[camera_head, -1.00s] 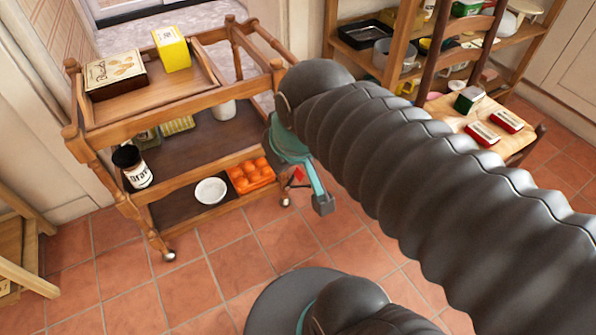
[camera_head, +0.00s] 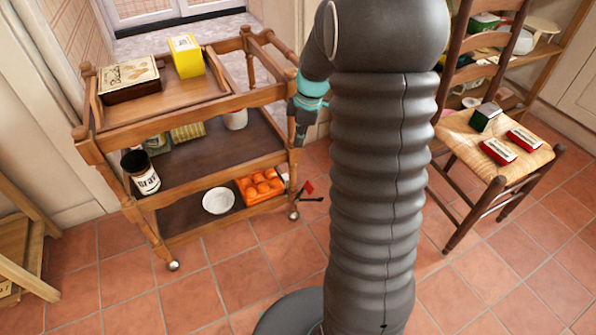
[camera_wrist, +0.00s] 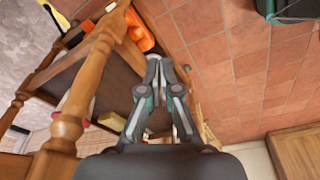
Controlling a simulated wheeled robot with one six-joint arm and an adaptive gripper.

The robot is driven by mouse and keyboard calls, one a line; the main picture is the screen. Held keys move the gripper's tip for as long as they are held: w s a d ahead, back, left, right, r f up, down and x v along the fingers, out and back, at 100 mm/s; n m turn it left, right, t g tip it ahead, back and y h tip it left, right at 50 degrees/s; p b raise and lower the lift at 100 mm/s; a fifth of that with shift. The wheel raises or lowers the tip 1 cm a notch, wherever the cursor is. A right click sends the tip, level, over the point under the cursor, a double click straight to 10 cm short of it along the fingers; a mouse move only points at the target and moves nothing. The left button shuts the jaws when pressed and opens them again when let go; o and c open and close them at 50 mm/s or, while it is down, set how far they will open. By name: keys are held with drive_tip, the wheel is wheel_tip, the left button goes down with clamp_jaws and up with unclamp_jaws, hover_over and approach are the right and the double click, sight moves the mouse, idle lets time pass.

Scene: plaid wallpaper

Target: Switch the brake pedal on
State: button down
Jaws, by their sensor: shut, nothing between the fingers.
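A small red piece (camera_head: 308,187) with a dark lever shows low beside the right front leg of the wooden trolley (camera_head: 225,100), just above the floor near the caster; it looks like the brake pedal. Its exact position, on or off, is too small to tell. My gripper (camera_head: 300,142) is shut and empty, pointing down beside the trolley's right front leg at middle-shelf height, well above the red piece. In the wrist view my gripper's fingers (camera_wrist: 159,62) are together, with the trolley's shelves and legs behind them. I cannot make out the pedal there.
The trolley carries boxes on top, a dark jar (camera_head: 141,172) on the middle shelf, and a white bowl (camera_head: 218,201) and orange tray (camera_head: 260,186) on the bottom shelf. A chair (camera_head: 495,160) with boxes stands at right. The tiled floor before the trolley is clear.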

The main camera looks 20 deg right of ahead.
sight(307, 184)
drive_tip(key=w+d+f+n, duration=0.2)
drive_tip(key=d+f, duration=0.2)
drive_tip(key=f, duration=0.4)
drive_tip(key=w+d+f+n+g+y, duration=0.1)
drive_tip(key=w+d+f+n, duration=0.1)
drive_tip(key=f, duration=0.6)
drive_tip(key=shift+w+d+f+n+b, duration=0.2)
drive_tip(key=shift+d+n+b, duration=0.2)
drive_tip(key=shift+d+n, duration=0.4)
drive_tip(key=x, duration=1)
drive_tip(key=shift+a+r, duration=0.1)
drive_tip(key=shift+a, duration=0.05)
drive_tip(key=shift+b, duration=0.35)
